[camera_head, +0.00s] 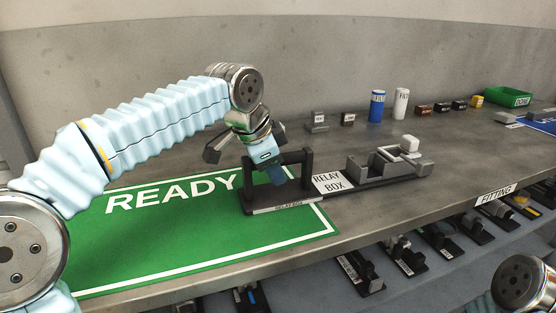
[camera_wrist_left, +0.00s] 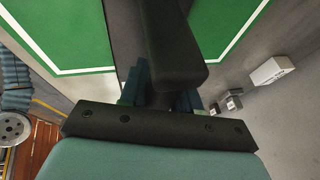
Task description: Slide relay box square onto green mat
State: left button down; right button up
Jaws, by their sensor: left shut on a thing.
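The relay box is a long dark pallet (camera_head: 378,182) with a black upright handle frame (camera_head: 307,165), a "RELAY BOX" label and grey parts at its far right end. Its left end with the handle lies over the right part of the green mat (camera_head: 160,240), marked "READY"; the rest extends past the mat's right edge onto the table. My left gripper (camera_head: 272,172) is shut on the handle. In the left wrist view the handle bar (camera_wrist_left: 175,45) runs between the fingers, with the mat (camera_wrist_left: 60,30) beyond. My right gripper is out of view.
On the grey table (camera_head: 420,145) stand small labelled blocks, a blue can (camera_head: 377,106), a white can (camera_head: 401,104) and a green bin (camera_head: 508,97) at the back. A lower shelf under the front edge holds several small pallets (camera_head: 361,274). The mat's left part is clear.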

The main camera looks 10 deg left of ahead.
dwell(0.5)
pick_arm(q)
jog(key=shift+s+a, duration=0.1)
jog(key=shift+a, duration=0.15)
jog(key=s+a+b, duration=0.1)
jog(key=s+a, duration=0.1)
jog(key=a, duration=0.1)
jog(key=s+a+b, duration=0.1)
jog(key=s+a, duration=0.2)
jog(key=a, duration=0.1)
jog(key=s+a+b, duration=0.1)
jog(key=s+a, duration=0.1)
jog(key=a, duration=0.2)
jog(key=shift+s+a+f+b, duration=0.1)
jog(key=shift+s+f+b, duration=0.05)
jog(key=shift+s+b, duration=0.2)
jog(key=shift+s+a+f+b, duration=0.1)
jog(key=shift+s+a+b, duration=0.1)
jog(key=shift+s+a, duration=1.2)
jog(key=shift+s+a+r+b, duration=0.15)
jog(key=shift+s+a, duration=0.7)
jog(key=shift+a, duration=1.05)
jog(key=shift+s+a+f+b, duration=0.2)
jog(key=shift+s+a, duration=0.9)
jog(key=shift+a, duration=0.55)
jog(key=c, duration=1)
grip_release()
jog(key=shift+a, duration=0.1)
jog(key=shift+o, duration=1.3)
